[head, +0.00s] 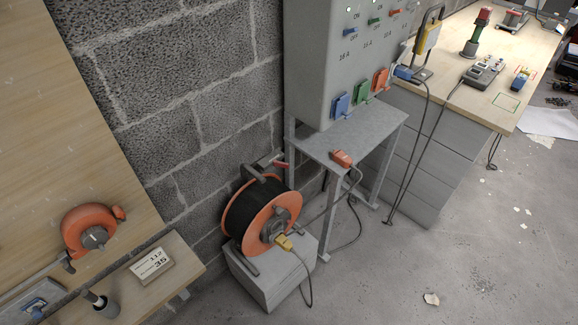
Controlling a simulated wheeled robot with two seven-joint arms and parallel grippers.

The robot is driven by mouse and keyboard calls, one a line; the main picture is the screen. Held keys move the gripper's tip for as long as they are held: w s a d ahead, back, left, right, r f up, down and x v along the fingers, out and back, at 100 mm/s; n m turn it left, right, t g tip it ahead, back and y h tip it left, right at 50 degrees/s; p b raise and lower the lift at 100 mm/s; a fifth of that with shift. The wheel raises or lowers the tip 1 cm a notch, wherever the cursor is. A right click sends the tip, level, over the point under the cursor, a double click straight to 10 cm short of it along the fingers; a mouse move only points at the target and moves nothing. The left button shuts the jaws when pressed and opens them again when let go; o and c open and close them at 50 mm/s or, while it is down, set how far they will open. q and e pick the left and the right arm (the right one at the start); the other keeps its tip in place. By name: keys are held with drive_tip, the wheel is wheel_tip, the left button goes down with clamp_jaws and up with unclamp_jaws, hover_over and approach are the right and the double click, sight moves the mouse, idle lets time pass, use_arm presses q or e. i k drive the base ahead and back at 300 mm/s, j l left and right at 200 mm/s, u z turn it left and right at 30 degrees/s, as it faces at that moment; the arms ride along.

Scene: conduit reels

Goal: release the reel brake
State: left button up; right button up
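A large cable reel (262,213) with orange flanges and black cable wound on it stands on a grey block (268,275) against the wall. Its frame has a dark handle at the top. A small red-tipped lever (279,164) shows just above the reel's upper right; I cannot tell for sure that it is the brake, or its setting. A yellow plug (284,243) sits at the hub. A smaller orange reel (88,229) with a grey hub is at the wooden board on the left. Neither of my grippers is in view.
A grey cabinet (345,55) with switches and coloured sockets stands on a metal stand (375,125). An orange connector (342,158) lies on it. A wooden bench (455,65) with tools is at right. Cables hang to the floor. The floor at lower right is mostly clear.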

sight(279, 164)
drive_tip(key=i+l, duration=0.15)
drive_tip(key=l, duration=0.2)
drive_tip(key=i+l+u, duration=0.15)
drive_tip(key=i+l, duration=0.2)
drive_tip(key=l, duration=0.3)
drive_tip(key=i+l+u, duration=0.1)
drive_tip(key=l, duration=0.25)
drive_tip(key=i+l, duration=0.15)
drive_tip(key=l, duration=0.2)
drive_tip(key=i+l+u, duration=0.15)
drive_tip(key=l, duration=0.2)
drive_tip(key=i+l, duration=0.15)
drive_tip(key=l, duration=0.25)
